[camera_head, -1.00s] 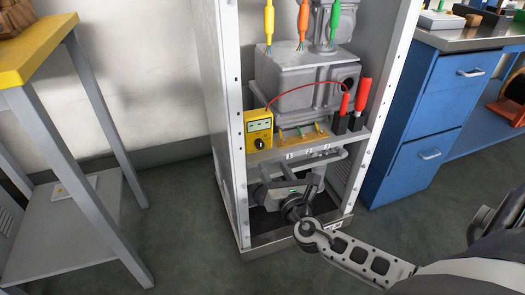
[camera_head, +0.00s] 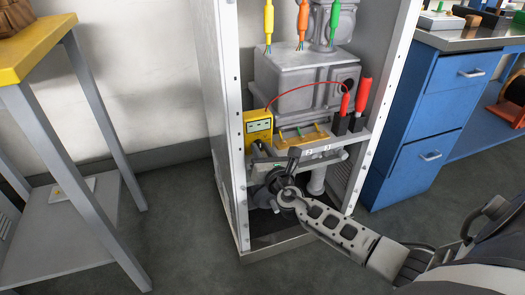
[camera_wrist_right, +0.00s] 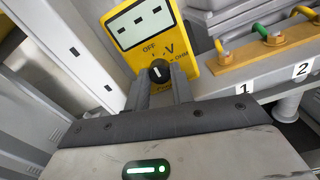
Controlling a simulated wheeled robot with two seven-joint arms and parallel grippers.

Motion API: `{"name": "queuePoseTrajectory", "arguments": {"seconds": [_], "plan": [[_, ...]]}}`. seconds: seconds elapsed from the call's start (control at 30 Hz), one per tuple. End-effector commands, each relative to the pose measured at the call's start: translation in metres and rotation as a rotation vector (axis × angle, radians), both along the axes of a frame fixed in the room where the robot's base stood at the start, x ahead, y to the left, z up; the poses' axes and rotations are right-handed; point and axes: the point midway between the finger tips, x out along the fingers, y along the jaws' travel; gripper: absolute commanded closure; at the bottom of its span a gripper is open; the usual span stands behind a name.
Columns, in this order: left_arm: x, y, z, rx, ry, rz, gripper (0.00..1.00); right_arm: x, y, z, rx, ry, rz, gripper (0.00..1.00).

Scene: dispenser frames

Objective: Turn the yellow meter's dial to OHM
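The yellow meter (camera_head: 257,127) stands at the left of the cabinet shelf. In the right wrist view the meter (camera_wrist_right: 140,25) shows a pale display and the labels OFF, V and OHM. Its black dial (camera_wrist_right: 160,71) has a white mark pointing roughly upward, not toward OHM at the right. My right gripper (camera_wrist_right: 161,84) is at the dial, with one finger on each side and the dial showing between the tips. Contact cannot be told. In the head view the right gripper (camera_head: 275,152) hides the dial. My left gripper is not in view.
A terminal strip (camera_head: 303,137) with numbered tags lies right of the meter. A red wire (camera_head: 305,86) runs from the meter to red-handled probes (camera_head: 362,94). Cabinet posts stand on both sides. A yellow-topped table (camera_head: 40,50) is at left, blue drawers (camera_head: 430,115) at right.

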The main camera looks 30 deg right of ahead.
Motion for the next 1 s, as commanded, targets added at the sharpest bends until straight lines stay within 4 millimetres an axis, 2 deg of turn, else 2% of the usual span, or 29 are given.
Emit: {"name": "queuePoseTrajectory", "arguments": {"seconds": [0.47,1.0], "plan": [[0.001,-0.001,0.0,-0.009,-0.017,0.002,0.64,0.0,0.0,-0.002,0.066,-0.016,0.001,0.99],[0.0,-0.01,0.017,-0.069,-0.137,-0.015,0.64,-0.001,0.0,-0.003,0.507,-0.121,0.0,0.99]]}}
